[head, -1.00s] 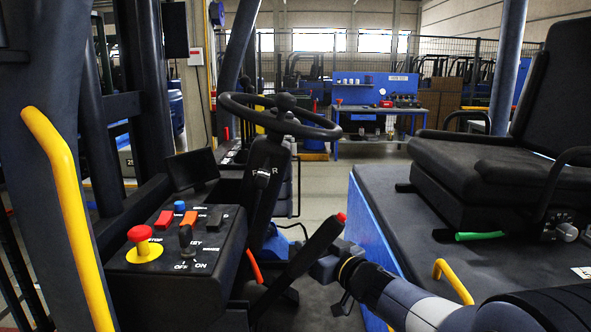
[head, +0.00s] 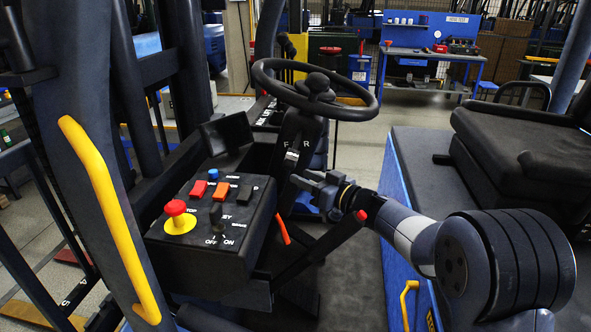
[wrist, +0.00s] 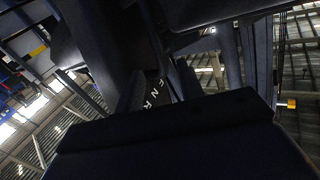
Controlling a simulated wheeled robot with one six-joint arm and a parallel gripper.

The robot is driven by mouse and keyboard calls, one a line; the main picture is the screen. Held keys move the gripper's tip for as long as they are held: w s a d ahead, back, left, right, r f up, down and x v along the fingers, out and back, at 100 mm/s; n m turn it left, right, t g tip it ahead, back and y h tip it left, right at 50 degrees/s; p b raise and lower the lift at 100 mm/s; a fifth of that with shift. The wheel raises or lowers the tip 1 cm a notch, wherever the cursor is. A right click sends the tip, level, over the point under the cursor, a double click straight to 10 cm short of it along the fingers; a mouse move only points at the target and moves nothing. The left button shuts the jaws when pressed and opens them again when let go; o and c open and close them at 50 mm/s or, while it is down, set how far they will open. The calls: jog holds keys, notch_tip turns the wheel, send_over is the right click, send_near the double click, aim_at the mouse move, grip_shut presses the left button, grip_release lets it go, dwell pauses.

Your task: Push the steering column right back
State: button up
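The steering column (head: 298,135) is a dark post marked with F and R, standing behind the control box and leaning slightly. A black steering wheel (head: 268,84) with a knob on it tops the column. A small grey-tipped part (head: 291,156) shows on the column. My gripper (head: 306,180) is just below and in front of it, close to the column's near face; I cannot tell whether it touches, or how far apart the fingers are. In the wrist view a large dark shape fills the lower part, and the column's lettering (wrist: 158,88) shows beyond it.
A control box (head: 215,225) with a red stop button (head: 177,208), switches and a key stands left of my gripper. A red-tipped lever (head: 361,215) is close under my arm. The seat (head: 510,140) is at right. A yellow grab handle (head: 105,205) is at left.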

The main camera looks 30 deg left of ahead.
jog(key=shift+x, duration=2)
jog(key=shift+c, duration=0.4)
grip_shut()
